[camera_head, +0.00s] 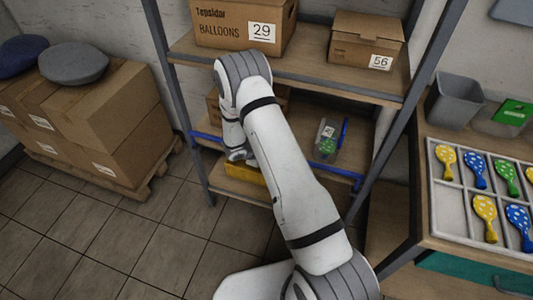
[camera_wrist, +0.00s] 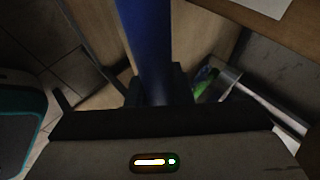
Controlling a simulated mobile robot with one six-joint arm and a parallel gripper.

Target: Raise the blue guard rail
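The blue guard rail (camera_head: 342,177) runs along the front of the lower shelf in the head view. My arm hides its middle, and its left end shows at the left post. My gripper (camera_head: 238,155) is at the rail, left of the middle, mostly hidden by my own wrist. In the wrist view the rail (camera_wrist: 147,40) comes down from the top edge and passes between the two dark fingers of my gripper (camera_wrist: 156,88). The fingers lie close against both sides of the rail, with no clear gap visible.
Behind the rail stands a clear bin (camera_head: 326,140) with green items, beside a short blue upright (camera_head: 343,132). A yellow object (camera_head: 245,172) sits below my gripper.

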